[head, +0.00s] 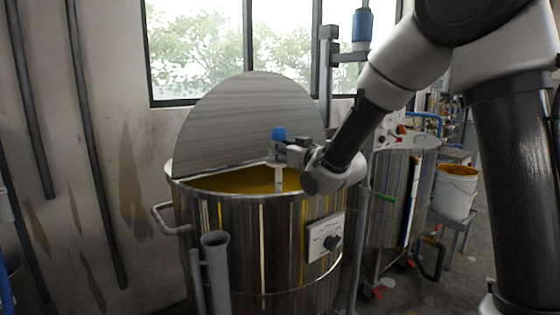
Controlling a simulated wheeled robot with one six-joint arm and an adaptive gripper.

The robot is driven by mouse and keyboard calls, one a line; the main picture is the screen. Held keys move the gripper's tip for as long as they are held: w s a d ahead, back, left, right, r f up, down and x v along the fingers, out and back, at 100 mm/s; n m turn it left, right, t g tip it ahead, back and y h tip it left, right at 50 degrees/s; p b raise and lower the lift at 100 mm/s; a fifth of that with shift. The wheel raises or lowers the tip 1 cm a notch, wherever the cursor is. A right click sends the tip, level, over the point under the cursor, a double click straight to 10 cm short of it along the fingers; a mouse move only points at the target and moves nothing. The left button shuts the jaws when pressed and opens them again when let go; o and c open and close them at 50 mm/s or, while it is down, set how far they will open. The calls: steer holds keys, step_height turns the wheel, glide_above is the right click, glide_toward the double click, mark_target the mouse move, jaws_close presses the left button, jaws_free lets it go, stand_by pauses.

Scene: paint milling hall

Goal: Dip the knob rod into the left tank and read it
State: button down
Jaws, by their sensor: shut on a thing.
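The left tank (232,245) is a round steel vessel with yellow paint (245,181) inside. Its half lid (250,115) stands raised at the back. My gripper (281,153) is above the paint, over the right part of the opening, shut on the knob rod. The rod's blue knob (279,133) shows above the fingers, and its pale shaft (279,179) hangs upright below them. The shaft's low end meets the paint in the picture, near the front rim; I cannot tell how deep it is. Any marks on the shaft are too small to read.
A second steel tank (395,195) is behind at right, near a white bucket (456,192). A wall with pipes is at left.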

step_height(320, 180, up, 28)
stand_by(1.6)
steer(key=shift+r, duration=0.1)
stand_by(1.0)
